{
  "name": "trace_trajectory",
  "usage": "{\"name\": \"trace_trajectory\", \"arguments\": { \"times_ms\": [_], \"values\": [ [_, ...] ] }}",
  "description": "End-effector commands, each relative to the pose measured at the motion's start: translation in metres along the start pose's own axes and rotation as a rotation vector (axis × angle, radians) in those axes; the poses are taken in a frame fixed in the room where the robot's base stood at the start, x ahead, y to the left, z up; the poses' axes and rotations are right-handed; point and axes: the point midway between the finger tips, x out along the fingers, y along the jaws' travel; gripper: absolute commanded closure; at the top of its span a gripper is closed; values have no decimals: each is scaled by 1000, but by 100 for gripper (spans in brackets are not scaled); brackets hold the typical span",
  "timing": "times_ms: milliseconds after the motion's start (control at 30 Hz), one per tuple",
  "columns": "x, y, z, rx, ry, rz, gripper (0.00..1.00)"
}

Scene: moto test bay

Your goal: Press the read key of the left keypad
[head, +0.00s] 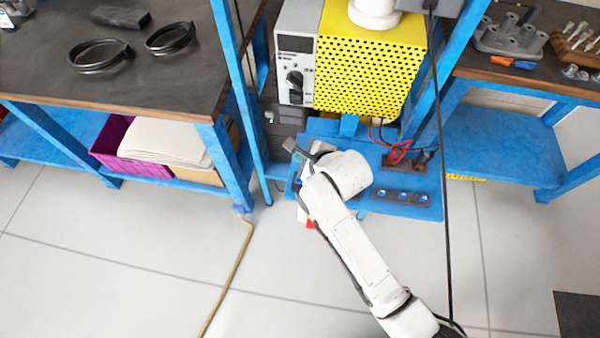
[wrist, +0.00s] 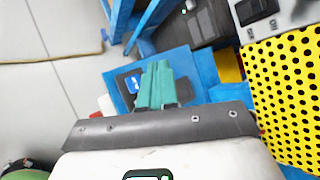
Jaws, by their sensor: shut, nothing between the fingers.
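My gripper (head: 305,169) is at the left part of a low blue platform in the head view. In the wrist view its teal fingers (wrist: 155,82) are closed together with nothing between them. A dark panel with a blue-and-white mark (wrist: 131,84) lies on the blue platform, just left of the fingers and partly hidden by them. It may be the left keypad; no key label is readable. In the head view my arm hides that spot. I cannot tell whether the fingertips touch the panel.
A dark strip with blue round parts (head: 403,197) lies on the platform right of my arm. A yellow perforated housing (head: 372,55) and grey control unit (head: 296,60) stand behind. A blue bench post (head: 232,165) is close on the left.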

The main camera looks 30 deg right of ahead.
Motion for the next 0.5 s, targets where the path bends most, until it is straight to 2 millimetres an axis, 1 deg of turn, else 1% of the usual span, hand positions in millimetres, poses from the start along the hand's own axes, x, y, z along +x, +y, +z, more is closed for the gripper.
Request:
{"name": "trace_trajectory", "arguments": {
  "times_ms": [267, 500],
  "values": [
    [2, 2, -2, -1, 1, 0, 100],
    [16, 12, -12, -2, 2, 1, 100]
  ]
}}
